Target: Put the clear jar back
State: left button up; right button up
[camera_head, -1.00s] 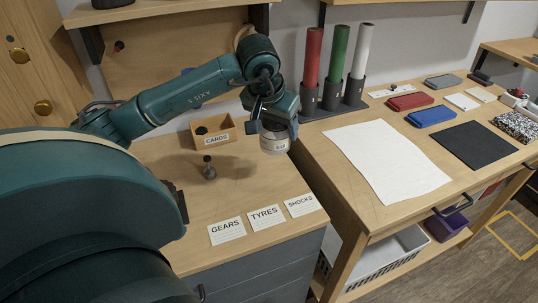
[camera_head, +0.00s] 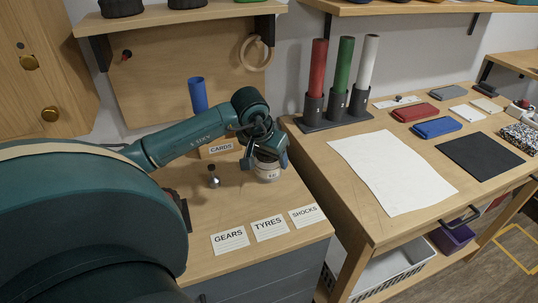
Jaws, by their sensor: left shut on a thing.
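The clear jar (camera_head: 267,174) has a white label with small dark print, too small to read surely. It is at the right back of the left wooden cabinet top (camera_head: 208,256), close above or on the surface; I cannot tell which. My left gripper (camera_head: 266,158) is shut on the jar from above and covers its top. My right gripper is not in view.
A small dark-topped metal item (camera_head: 213,178) stands left of the jar. The cards box (camera_head: 218,149) is behind my arm. Label cards (camera_head: 270,228) line the front edge. A gap separates the cabinet from the right-hand bench (camera_head: 330,188).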

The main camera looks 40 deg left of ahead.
pick_arm(q)
jog(key=shift+f, duration=0.15)
jog(key=o, duration=1)
jog(key=shift+r, duration=0.4)
jog(key=a+v, duration=0.1)
jog(key=v, duration=1)
jog(key=shift+d+r, duration=0.25)
jog(key=shift+d, duration=0.25)
jog(key=shift+s+f, duration=0.1)
jog(key=shift+s, duration=0.15)
